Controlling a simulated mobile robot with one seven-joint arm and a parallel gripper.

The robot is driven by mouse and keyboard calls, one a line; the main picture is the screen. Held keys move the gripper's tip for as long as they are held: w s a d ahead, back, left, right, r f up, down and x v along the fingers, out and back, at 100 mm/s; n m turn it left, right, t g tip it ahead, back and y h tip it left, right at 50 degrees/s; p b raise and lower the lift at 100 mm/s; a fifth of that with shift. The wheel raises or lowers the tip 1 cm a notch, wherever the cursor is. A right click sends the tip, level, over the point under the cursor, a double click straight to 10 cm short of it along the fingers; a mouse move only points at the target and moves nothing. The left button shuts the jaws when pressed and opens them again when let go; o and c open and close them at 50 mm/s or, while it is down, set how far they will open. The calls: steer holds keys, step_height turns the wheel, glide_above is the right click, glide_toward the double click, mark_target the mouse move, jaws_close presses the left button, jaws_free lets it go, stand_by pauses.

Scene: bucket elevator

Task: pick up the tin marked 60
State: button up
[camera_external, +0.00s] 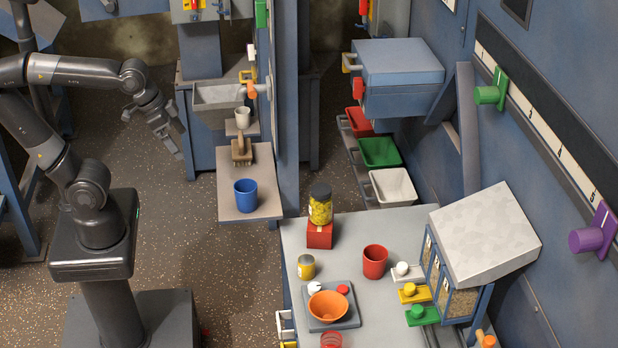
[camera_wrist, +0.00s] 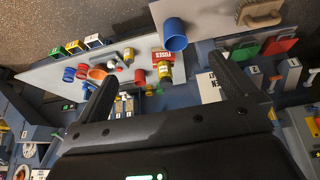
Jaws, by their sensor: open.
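A small yellow tin with a pale label (camera_external: 306,267) stands upright on the grey table; its number is too small to read. It seems to show in the wrist view (camera_wrist: 128,57) too, partly cut by glare and clutter. A taller jar of yellow pieces with a dark lid (camera_external: 320,205) stands on a red box (camera_external: 319,235) behind it. My gripper (camera_external: 174,140) is open and empty, high above the floor, left of the tables and well away from the tin. Its two dark fingers (camera_wrist: 165,80) are spread in the wrist view.
An orange bowl (camera_external: 328,306) on a grey tray stands just in front of the tin. A red mug (camera_external: 375,262) stands to its right. A blue cup (camera_external: 246,196) and a brush (camera_external: 242,152) are on the side shelf. A blue post (camera_external: 285,120) rises behind.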

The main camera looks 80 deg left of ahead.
steer(key=s, duration=0.1)
steer(key=s+f, duration=0.1)
steer(key=s+a, duration=0.1)
steer(key=shift+s+f+t, duration=0.2)
steer(key=shift+t, duration=0.1)
steer(key=c, duration=0.8)
steer(key=n+g, duration=0.6)
glide_above(306, 267)
steer(key=a, duration=0.2)
step_height(306, 267, down, 20)
steer(key=r, duration=0.1)
step_height(306, 267, down, 5)
steer(key=shift+d+f, duration=0.1)
steer(key=shift+w+f, duration=0.2)
steer(key=shift+f, duration=2.75)
